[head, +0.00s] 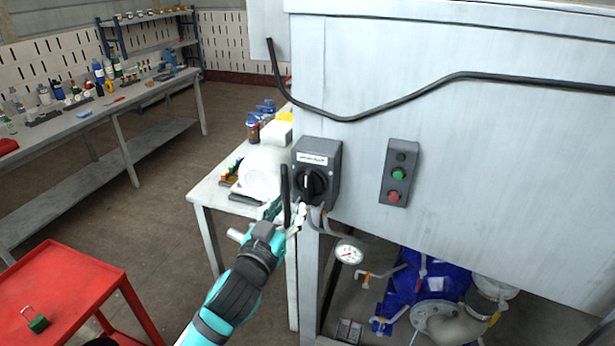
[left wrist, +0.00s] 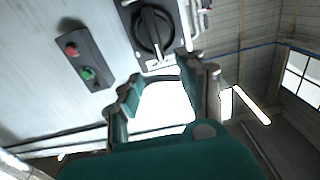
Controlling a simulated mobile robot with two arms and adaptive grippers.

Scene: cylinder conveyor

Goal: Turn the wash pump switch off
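The rotary switch (head: 313,184) is a black knob on a dark grey box fixed to the pale metal cabinet. The white mark on its knob looks about upright in the head view, and the label above is too small to read. The knob also shows at the top of the left wrist view (left wrist: 153,32). My left gripper (head: 285,208) is just below and left of the switch box, apart from the knob as far as I can tell. In the left wrist view its fingers (left wrist: 165,92) are spread with nothing between them. My right gripper is not in view.
A button box (head: 400,173) with green and red buttons is right of the switch. A black cable (head: 400,103) crosses the cabinet above. A pressure gauge (head: 349,252) and a blue pump (head: 415,290) are below. A red cart (head: 60,295) stands at lower left.

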